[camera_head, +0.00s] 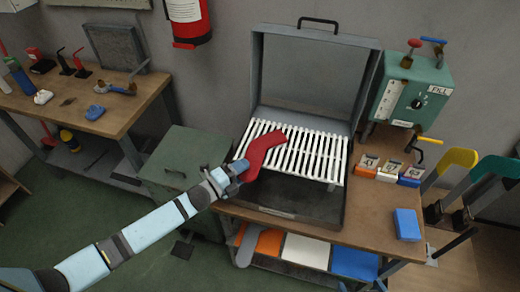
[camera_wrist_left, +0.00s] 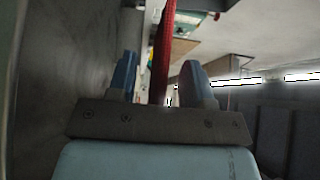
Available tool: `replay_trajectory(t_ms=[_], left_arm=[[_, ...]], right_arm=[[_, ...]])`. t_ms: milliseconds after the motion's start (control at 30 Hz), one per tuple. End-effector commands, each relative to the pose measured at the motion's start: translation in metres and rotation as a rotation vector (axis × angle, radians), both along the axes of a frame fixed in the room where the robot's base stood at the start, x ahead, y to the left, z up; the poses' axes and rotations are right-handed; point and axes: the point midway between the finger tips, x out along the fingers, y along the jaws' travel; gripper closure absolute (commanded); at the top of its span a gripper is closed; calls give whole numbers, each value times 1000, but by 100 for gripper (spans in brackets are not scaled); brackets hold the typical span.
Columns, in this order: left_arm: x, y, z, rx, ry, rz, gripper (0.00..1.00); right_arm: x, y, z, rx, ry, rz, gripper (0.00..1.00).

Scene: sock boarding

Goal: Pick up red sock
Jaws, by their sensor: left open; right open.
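The red sock (camera_head: 262,153) lies at the left front of the white slatted rack (camera_head: 310,150) inside the open grey case (camera_head: 346,190). My left gripper (camera_head: 236,172) is at the sock's lower left end. In the left wrist view, the sock (camera_wrist_left: 162,50) stands as a narrow red strip between the two blue fingers of my left gripper (camera_wrist_left: 158,80). Those fingers are apart, with gaps visible beside the sock. What seem to be the tips of my right gripper (camera_head: 364,287) just show at the bottom edge, apart and empty.
A green control box (camera_head: 415,95) stands right of the case. Numbered blocks (camera_head: 390,170) and a blue block (camera_head: 407,224) are on the bench's right side. Yellow and green foot forms (camera_head: 475,170) stand further right. A green cabinet (camera_head: 185,158) is left of the case.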

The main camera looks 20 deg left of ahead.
Motion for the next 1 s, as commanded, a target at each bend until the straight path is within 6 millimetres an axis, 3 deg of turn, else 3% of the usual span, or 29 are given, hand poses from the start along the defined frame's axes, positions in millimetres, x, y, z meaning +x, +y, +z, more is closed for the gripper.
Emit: replay_trajectory(t_ms=[300, 500, 833, 1000], left_arm=[[5, -5, -1, 1, 1, 0, 54], [5, -4, -1, 1, 1, 0, 97], [5, -4, 0, 1, 1, 0, 97], [6, -4, 11, 1, -1, 0, 97]], right_arm=[[0, 0, 1, 0, 0, 0, 9], [0, 0, 0, -1, 1, -1, 9], [0, -1, 0, -2, 2, -2, 9], [0, -2, 0, -2, 2, -2, 9]])
